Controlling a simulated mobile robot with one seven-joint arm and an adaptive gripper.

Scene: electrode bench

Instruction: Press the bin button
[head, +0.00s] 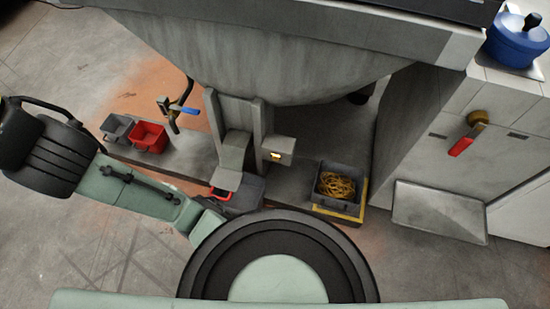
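A small grey box (281,150) on an upright post bears a small yellow patch (276,156) on its front; I cannot tell for sure whether this is the bin button. A red bin (149,136) and a grey bin (117,127) stand side by side on the ledge at the left. A red-rimmed item (220,194) lies below a sloping grey chute (232,150), partly hidden. My arm crosses the lower left of the head view and runs to the left edge. My gripper is not in view.
A grey tray of yellow strands (337,185) sits on a yellow-edged base. A large grey hopper (290,65) overhangs the middle. A dark bent pipe with a blue handle (184,110) rises by the bins. A blue pot (517,40) stands top right. Open floor (60,250) lies lower left.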

